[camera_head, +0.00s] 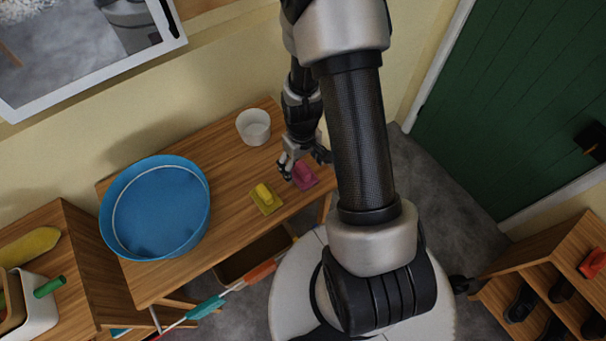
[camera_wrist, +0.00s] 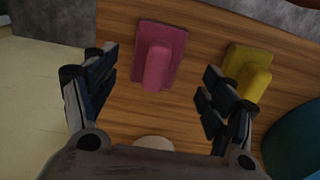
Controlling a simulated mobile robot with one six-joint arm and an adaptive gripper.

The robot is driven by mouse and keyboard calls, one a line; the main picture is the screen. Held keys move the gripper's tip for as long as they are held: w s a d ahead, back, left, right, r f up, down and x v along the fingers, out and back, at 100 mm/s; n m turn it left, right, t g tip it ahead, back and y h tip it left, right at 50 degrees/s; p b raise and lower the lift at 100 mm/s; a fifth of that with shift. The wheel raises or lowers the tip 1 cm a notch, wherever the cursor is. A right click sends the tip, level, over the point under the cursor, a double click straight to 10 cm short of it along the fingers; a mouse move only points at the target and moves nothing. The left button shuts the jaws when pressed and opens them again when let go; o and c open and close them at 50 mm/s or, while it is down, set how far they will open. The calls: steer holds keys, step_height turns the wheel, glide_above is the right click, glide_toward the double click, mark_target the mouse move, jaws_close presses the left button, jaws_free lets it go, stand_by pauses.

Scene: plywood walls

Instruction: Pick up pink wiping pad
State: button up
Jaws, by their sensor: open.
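The pink wiping pad (camera_head: 305,176) lies on the wooden table (camera_head: 232,166) near its right end. It has a flat base with a raised grip, and in the wrist view the pad (camera_wrist: 160,55) lies just beyond and between the fingertips. My gripper (camera_head: 300,168) is open and empty above the table, close beside the pad in the head view. In the wrist view its two fingers (camera_wrist: 156,85) are spread wide to either side. My arm partly covers that end of the table in the head view.
A yellow pad (camera_head: 265,198) lies left of the pink one; in the wrist view the yellow pad (camera_wrist: 247,70) is near the right finger. A white cup (camera_head: 254,127) stands behind. A large blue basin (camera_head: 155,208) fills the table's left side.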

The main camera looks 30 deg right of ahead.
mark_target(303, 168)
steer(key=f, duration=0.2)
steer(key=f+b, duration=0.1)
steer(key=f, duration=0.1)
steer(key=shift+w+d, duration=0.1)
steer(key=shift+d, duration=0.1)
steer(key=shift+c, duration=0.4)
steer(key=c, duration=1.1)
steer(key=shift+c, duration=0.2)
steer(key=shift+r, duration=0.15)
step_height(303, 168, up, 19)
steer(key=p, duration=0.6)
steer(key=w+a+f+b, duration=0.1)
steer(key=w+a+b, duration=0.3)
steer(key=a, duration=0.6)
steer(key=shift+w+a+f, duration=0.2)
steer(key=shift+w+a, duration=0.2)
steer(key=shift+w, duration=0.5)
